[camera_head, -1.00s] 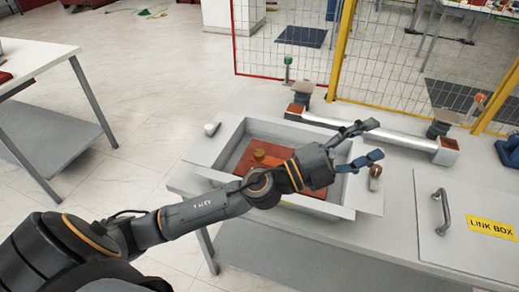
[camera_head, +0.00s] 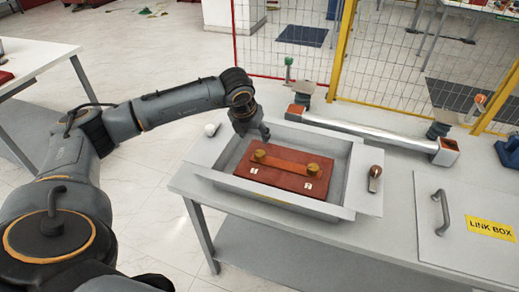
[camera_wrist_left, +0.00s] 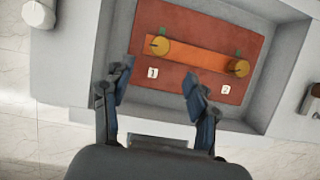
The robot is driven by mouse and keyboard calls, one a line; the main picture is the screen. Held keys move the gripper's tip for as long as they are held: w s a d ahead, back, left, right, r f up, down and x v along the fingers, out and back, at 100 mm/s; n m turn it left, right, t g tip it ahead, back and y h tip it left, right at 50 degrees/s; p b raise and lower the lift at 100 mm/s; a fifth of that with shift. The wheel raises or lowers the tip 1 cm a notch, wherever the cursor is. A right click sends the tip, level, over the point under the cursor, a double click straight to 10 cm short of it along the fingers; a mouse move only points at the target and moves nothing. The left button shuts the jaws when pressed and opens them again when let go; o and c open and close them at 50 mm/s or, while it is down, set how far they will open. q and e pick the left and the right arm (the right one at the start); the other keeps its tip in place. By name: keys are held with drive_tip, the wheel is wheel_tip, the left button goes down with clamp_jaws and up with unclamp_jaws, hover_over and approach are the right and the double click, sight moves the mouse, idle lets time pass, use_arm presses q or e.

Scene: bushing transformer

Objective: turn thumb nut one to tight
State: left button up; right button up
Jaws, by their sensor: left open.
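Thumb nut one (camera_head: 258,156) is a brass knob on the left end of an orange bar (camera_head: 286,161); it also shows in the left wrist view (camera_wrist_left: 160,45) beside the label 1. Thumb nut two (camera_head: 312,169) is on the bar's right end, beside the label 2 in the left wrist view (camera_wrist_left: 238,68). The bar lies on a red-brown board (camera_head: 273,178) inside a grey open box. My left gripper (camera_head: 265,136) points down above the box's left back part. In the left wrist view its fingers (camera_wrist_left: 158,85) are spread and empty, just short of thumb nut one.
The grey box rim (camera_head: 213,151) stands around the board. A white knob (camera_head: 211,129) lies left of it, a brown-ended handle (camera_head: 375,178) right. A silver bar (camera_head: 380,134) runs behind. A lid marked LINK BOX (camera_head: 491,228) is at right.

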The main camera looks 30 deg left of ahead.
sight(260, 152)
use_arm(q)
drive_tip(key=p+x, duration=0.2)
drive_tip(key=x, duration=0.8)
drive_tip(key=shift+d, duration=0.15)
drive_tip(key=shift+w+f, duration=0.3)
drive_tip(key=shift+f, duration=0.4)
drive_tip(key=c, duration=1.2)
